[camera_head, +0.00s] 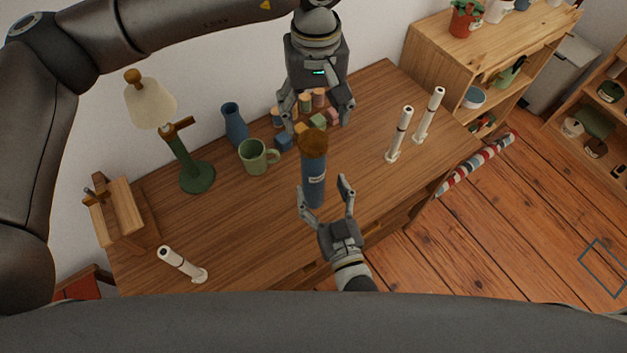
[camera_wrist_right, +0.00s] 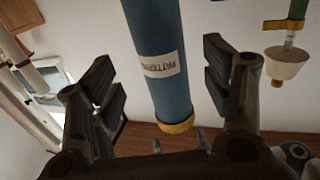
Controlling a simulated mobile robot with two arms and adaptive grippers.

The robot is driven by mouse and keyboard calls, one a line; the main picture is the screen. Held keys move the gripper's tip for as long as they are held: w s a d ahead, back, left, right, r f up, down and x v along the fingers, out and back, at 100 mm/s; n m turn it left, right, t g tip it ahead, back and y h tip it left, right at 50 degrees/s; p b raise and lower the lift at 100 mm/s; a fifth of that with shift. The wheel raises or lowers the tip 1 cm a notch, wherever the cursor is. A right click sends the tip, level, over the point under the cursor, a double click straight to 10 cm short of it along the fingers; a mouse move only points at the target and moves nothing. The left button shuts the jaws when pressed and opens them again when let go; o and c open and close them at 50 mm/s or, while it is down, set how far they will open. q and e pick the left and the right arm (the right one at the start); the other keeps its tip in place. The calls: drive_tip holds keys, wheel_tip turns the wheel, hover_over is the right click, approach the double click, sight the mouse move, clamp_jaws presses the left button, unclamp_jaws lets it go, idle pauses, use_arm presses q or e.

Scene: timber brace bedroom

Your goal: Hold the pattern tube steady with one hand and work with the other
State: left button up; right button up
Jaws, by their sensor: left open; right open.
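The pattern tube (camera_head: 314,182) is blue with a brown cap and a pale label, and stands on the wooden desk near its front edge. In the right wrist view, where the lamp appears upside down, the tube (camera_wrist_right: 160,55) shows between my two fingers, with its gold-brown end low in the picture. My right gripper (camera_head: 323,190) is open, its fingers spread around the tube's lower part; I see no clear contact. My left gripper (camera_head: 318,118) is open above and behind the cap, with its fingers apart and nothing held.
A wooden stand (camera_head: 125,212) is at left.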

sight(317, 180)
use_arm(q)
drive_tip(key=shift+w+a+f, duration=0.2)
drive_tip(key=shift+w+a, duration=0.1)
drive_tip(key=shift+w, duration=0.15)
use_arm(e)
drive_tip(key=x, duration=0.5)
drive_tip(key=shift+a+f, duration=0.15)
use_arm(q)
drive_tip(key=shift+s+d+r, duration=0.1)
drive_tip(key=shift+s+d, duration=0.05)
drive_tip(key=shift+s, duration=0.1)
use_arm(e)
drive_tip(key=shift+w, duration=0.45)
drive_tip(key=shift+w+a, duration=0.1)
use_arm(q)
drive_tip(key=shift+w, duration=0.1)
use_arm(e)
drive_tip(key=shift+c, duration=0.4)
